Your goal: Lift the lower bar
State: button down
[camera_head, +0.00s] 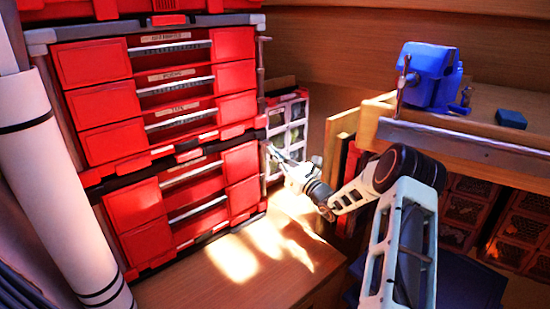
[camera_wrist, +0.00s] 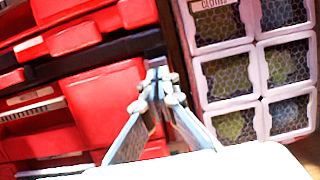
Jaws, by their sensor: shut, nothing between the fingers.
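The red drawer cabinet (camera_head: 150,95) stands at the left, in two stacked units. A thin grey upright bar, the lower bar (camera_head: 263,178), runs along the right edge of its lower unit. A similar upper bar (camera_head: 261,72) runs along the upper unit. My gripper (camera_head: 270,150) is at the cabinet's right edge, beside the top of the lower bar; I cannot tell whether it touches. In the wrist view my gripper (camera_wrist: 158,85) is shut and empty, its tips in front of the red cabinet (camera_wrist: 105,100). The lower bar is not clear there.
A white bin rack (camera_head: 290,125) with mesh-fronted bins stands behind my gripper and fills the right of the wrist view (camera_wrist: 250,70). A wooden surface (camera_head: 235,270) below is clear. A wooden bench (camera_head: 490,105) at right bears a blue vise (camera_head: 430,75).

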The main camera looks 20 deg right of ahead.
jog(key=shift+w+r, duration=0.1)
jog(key=shift+r, duration=0.2)
jog(key=v, duration=1.2)
jog(key=shift+f, duration=0.3)
